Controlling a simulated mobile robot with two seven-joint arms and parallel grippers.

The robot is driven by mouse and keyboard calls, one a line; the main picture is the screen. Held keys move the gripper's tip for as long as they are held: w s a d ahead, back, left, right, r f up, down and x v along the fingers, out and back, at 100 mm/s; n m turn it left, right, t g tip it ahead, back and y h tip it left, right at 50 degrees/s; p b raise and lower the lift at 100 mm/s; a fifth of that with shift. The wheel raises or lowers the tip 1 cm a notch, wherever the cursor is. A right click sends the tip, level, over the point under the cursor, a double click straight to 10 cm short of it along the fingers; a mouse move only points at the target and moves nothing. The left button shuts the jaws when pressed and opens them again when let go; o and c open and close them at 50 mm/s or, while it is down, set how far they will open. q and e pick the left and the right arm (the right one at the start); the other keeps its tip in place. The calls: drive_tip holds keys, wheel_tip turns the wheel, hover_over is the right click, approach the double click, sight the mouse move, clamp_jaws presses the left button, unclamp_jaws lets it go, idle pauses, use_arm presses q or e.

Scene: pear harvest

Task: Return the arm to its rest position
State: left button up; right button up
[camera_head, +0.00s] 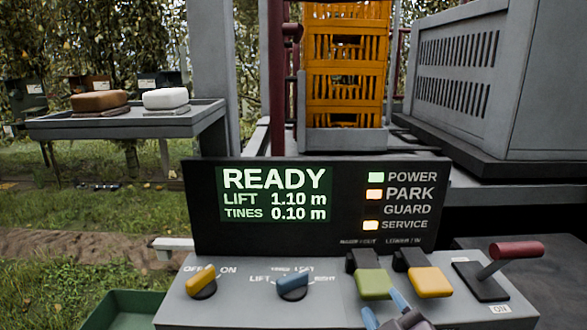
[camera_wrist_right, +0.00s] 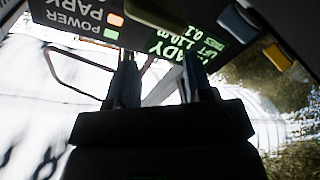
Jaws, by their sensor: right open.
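My right gripper (camera_head: 386,308) shows at the bottom edge of the head view, in front of the control panel (camera_head: 235,305), below the green paddle (camera_head: 374,284). It is open and nothing shows between its fingers. In the right wrist view the two dark fingers of the right gripper (camera_wrist_right: 162,80) stand apart, with the display upside down behind them. I cannot tell whether the fingers touch the panel. The rest of the right arm is out of the head view. My left gripper is in neither view.
The display (camera_head: 274,194) reads READY, lift 1.10 m, tines 0.10 m. The panel carries a yellow knob (camera_head: 201,278), a blue knob (camera_head: 293,283), a yellow paddle (camera_head: 430,282) and a red-handled lever (camera_head: 515,250). Orange crates (camera_head: 345,85) stand behind; a grey table (camera_head: 75,125) stands left.

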drive_tip(key=s+d+f+m+g+h, duration=0.4)
drive_tip(key=s+d+f+m+g, duration=0.25)
drive_tip(key=f, duration=0.55)
drive_tip(key=s+d+f+m+g, duration=0.25)
drive_tip(key=s+f+g, duration=0.2)
drive_tip(key=s, duration=0.45)
drive_tip(key=s+d+f+m+g, duration=0.1)
drive_tip(key=s+d+f+g, duration=0.35)
drive_tip(key=s, duration=0.45)
drive_tip(key=w+f+n+t+y, duration=0.1)
drive_tip(key=w+f+t, duration=0.6)
drive_tip(key=f, duration=0.3)
drive_tip(key=shift+w+a+f+t, duration=0.2)
drive_tip(key=shift+a+f+t, duration=0.15)
drive_tip(key=shift+t, duration=0.5)
